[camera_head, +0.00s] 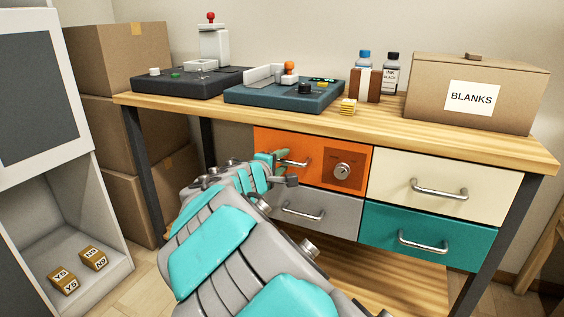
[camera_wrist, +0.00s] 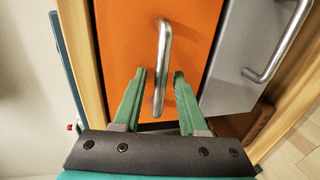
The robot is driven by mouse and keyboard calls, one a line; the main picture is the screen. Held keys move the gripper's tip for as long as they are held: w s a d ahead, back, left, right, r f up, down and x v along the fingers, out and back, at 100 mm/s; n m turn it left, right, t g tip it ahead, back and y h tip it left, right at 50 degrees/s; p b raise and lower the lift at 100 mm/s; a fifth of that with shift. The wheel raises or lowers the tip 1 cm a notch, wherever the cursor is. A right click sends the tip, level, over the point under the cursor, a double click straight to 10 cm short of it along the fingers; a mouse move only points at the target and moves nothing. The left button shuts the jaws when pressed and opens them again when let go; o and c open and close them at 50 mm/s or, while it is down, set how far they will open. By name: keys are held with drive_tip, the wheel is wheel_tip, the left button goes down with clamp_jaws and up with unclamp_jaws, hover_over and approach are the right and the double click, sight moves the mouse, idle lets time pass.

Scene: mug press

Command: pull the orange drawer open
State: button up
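The orange drawer (camera_head: 341,155) is at the upper left of the drawer block under the table, and looks shut. It has a silver bar handle (camera_head: 294,161) and a panel with a round silver lock (camera_head: 342,171). In the wrist view the orange front (camera_wrist: 190,40) fills the middle, with its handle (camera_wrist: 162,65) running up and down. My gripper (camera_wrist: 160,75) is open, its two green fingers on either side of the handle's near end, with gaps showing. In the head view my gripper (camera_head: 279,165) is at the handle, partly hidden by my arm.
A grey drawer (camera_head: 340,215) lies below, a cream drawer (camera_head: 480,190) to the right and a teal drawer (camera_head: 460,245) below that. The wooden table (camera_head: 420,127) carries two press units, bottles and a BLANKS box (camera_head: 430,90). A table leg (camera_head: 142,165) stands at left.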

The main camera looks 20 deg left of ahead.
clamp_jaws()
idle(1.2)
